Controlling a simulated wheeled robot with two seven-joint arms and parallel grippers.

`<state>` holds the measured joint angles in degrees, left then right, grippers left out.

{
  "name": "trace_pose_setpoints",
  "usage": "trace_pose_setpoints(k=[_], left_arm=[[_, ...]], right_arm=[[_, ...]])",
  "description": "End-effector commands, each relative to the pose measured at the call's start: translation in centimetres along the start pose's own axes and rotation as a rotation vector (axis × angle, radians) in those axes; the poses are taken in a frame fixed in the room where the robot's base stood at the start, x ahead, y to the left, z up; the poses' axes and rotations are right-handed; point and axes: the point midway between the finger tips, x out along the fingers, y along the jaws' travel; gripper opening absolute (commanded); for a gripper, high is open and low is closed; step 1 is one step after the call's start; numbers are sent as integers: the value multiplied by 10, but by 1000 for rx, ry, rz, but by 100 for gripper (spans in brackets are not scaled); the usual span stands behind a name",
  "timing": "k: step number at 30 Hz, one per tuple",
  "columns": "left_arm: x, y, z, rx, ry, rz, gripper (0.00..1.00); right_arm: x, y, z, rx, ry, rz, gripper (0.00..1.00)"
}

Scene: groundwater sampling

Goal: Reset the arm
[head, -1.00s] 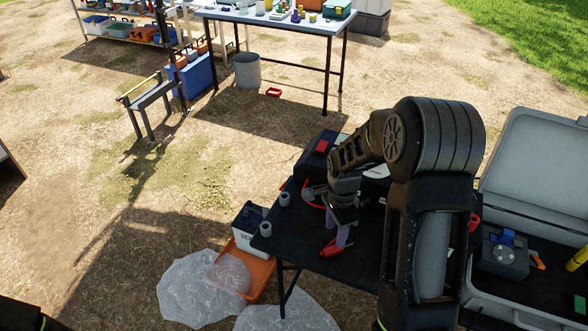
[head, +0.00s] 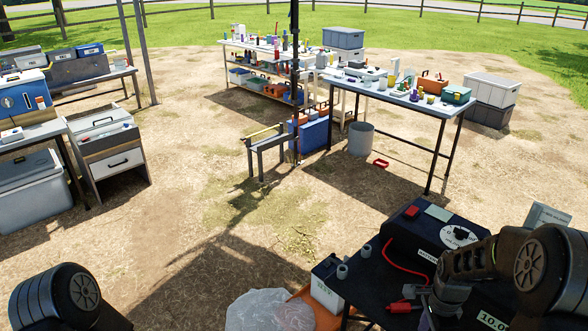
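My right arm comes in from the lower right, bent over the black table (head: 372,290). My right gripper (head: 428,316) points down over this table, near its left part, and is partly cut off by the bottom edge of the view. A small red object (head: 400,307) lies right beside its fingers; I cannot tell whether they touch. Whether the fingers are open or shut does not show. Of my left arm only a dark rounded joint shows at the lower left; its gripper is out of view.
The black table also holds a black case (head: 432,236), a red cable (head: 405,268) and small grey cups (head: 342,271). A white box (head: 325,290) and plastic sheeting (head: 262,310) are at its left. A loaded worktable (head: 440,110) stands beyond.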

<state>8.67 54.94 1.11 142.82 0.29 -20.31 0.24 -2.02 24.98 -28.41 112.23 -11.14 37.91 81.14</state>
Motion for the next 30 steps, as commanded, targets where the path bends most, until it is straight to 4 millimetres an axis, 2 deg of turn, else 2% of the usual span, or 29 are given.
trace_pose_setpoints(k=[8,11,14,17,19,23,24,27,30], left_arm=[[0,0,-1,0,1,0,46],[0,0,0,0,1,0,46],[0,0,0,0,0,0,46],[0,0,0,0,0,0,46],[0,0,0,0,0,0,46],[0,0,0,0,0,0,46],[0,0,0,0,0,0,46],[0,0,0,0,0,0,46],[0,0,0,0,0,0,46]], right_arm=[[1,-20,0,-213,16,-88,46],[4,-28,7,-320,22,-138,46],[13,-35,22,-464,30,-188,46],[29,-36,47,-639,36,-237,46],[47,-31,72,-790,38,-269,46],[96,7,139,-1132,20,-322,46],[110,26,161,-1235,7,-335,46],[139,81,209,-1423,-48,-353,46],[153,133,244,-1502,-130,-346,46]])
